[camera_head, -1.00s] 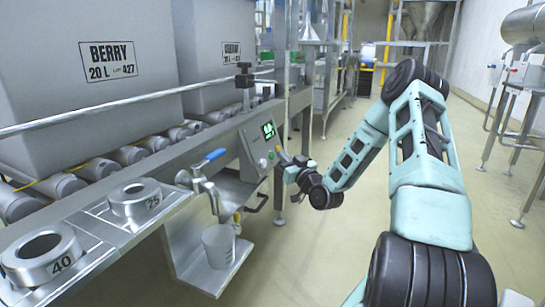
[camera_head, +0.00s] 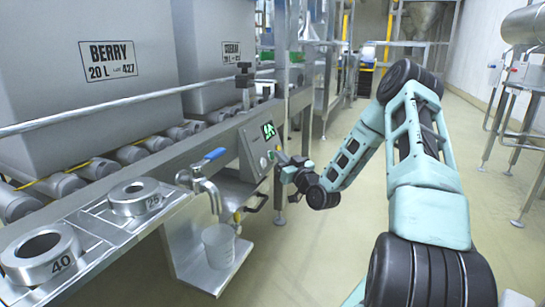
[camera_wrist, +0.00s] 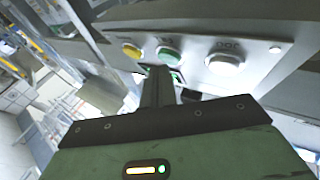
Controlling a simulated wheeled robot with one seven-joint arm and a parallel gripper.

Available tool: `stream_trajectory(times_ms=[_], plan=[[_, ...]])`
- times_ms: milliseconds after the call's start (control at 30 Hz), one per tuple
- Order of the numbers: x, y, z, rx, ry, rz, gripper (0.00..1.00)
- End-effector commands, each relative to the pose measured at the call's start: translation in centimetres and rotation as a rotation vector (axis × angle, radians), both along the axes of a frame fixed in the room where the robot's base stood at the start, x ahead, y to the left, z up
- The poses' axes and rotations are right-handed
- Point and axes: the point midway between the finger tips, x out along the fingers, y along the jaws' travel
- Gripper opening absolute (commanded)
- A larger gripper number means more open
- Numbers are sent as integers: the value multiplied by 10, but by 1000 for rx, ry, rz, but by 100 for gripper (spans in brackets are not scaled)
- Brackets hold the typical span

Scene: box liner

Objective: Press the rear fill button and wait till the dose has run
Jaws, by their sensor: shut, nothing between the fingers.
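The control panel (camera_head: 254,147) faces the aisle on the conveyor side, with a lit green display (camera_head: 268,131) whose digits I cannot read. In the wrist view a yellow button (camera_wrist: 132,50), a green button (camera_wrist: 168,54) and a larger round pale button or knob (camera_wrist: 225,65) sit in a row on it. My gripper (camera_head: 281,160) is shut and empty, at the panel's right edge in the head view. In the wrist view its fingers (camera_wrist: 160,72) point at the panel just below the green button; I cannot tell whether they touch it.
A tap with a blue lever (camera_head: 205,170) stands left of the panel above a clear cup (camera_head: 219,246) on a metal shelf. A BERRY box (camera_head: 90,60) sits on rollers. Rings marked 40 (camera_head: 40,255) and 25 (camera_head: 134,197) lie at front left.

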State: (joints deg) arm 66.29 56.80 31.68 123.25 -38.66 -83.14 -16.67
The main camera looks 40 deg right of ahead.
Motion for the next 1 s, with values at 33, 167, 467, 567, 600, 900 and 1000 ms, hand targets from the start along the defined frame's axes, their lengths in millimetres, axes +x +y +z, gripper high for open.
stream_trajectory(times_ms=[33, 167, 467, 567, 600, 900, 1000], plan=[[0, 0, 0, 0, 0, 0, 0], [0, 0, 0, 0, 0, 0, 0], [2, 1, -1, 0, 0, 1, 0], [3, 1, -1, 0, 0, 1, 0], [3, 1, -1, 0, 0, 1, 0], [6, 3, -3, 0, 0, 1, 0], [7, 3, -3, 0, 0, 0, 0]])
